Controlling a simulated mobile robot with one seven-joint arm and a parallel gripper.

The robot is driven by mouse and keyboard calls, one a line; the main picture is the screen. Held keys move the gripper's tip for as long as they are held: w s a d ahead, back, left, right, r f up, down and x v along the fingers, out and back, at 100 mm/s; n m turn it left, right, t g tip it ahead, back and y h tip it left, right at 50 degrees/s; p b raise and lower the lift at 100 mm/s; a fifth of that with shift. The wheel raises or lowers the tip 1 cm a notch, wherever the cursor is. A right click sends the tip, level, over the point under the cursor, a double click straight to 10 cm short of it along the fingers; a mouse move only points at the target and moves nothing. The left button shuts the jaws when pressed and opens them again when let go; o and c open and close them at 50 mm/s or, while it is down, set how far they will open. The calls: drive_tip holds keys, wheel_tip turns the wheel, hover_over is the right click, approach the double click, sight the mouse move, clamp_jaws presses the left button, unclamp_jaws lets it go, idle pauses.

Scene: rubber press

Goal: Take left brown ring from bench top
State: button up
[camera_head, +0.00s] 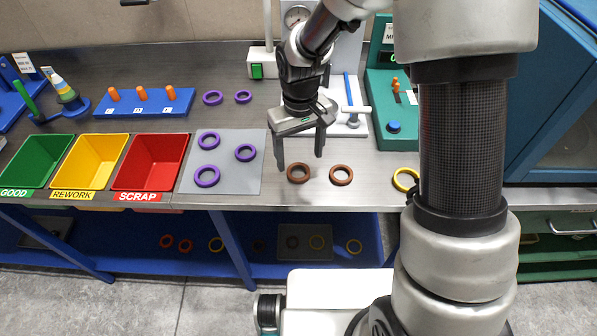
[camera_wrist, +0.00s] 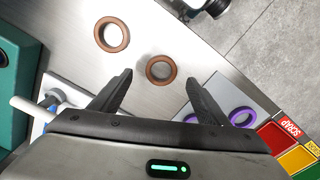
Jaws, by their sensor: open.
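The left brown ring (camera_head: 298,181) lies flat on the metal bench top (camera_head: 340,194), near its front edge. My gripper (camera_head: 300,161) points down just above and behind this ring in the head view. Its fingers are spread and nothing is between them. In the wrist view the left brown ring (camera_wrist: 161,85) appears between the two fingertips (camera_wrist: 159,75), and I see no finger touching it. The right brown ring (camera_head: 342,183) lies a short way to its right; in the wrist view it (camera_wrist: 115,49) is at upper left.
A grey mat (camera_head: 227,181) with purple rings (camera_head: 207,184) is to the left, beside the red scrap bin (camera_head: 150,163). A yellow ring (camera_head: 397,183) lies at the right. A white-based press (camera_head: 345,128) and a green fixture (camera_head: 378,105) stand behind.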

sight(298, 175)
wheel_tip(298, 175, down, 5)
drive_tip(key=shift+a+r, duration=0.1)
drive_tip(key=shift+a, duration=0.05)
drive_tip(key=c, duration=1.1)
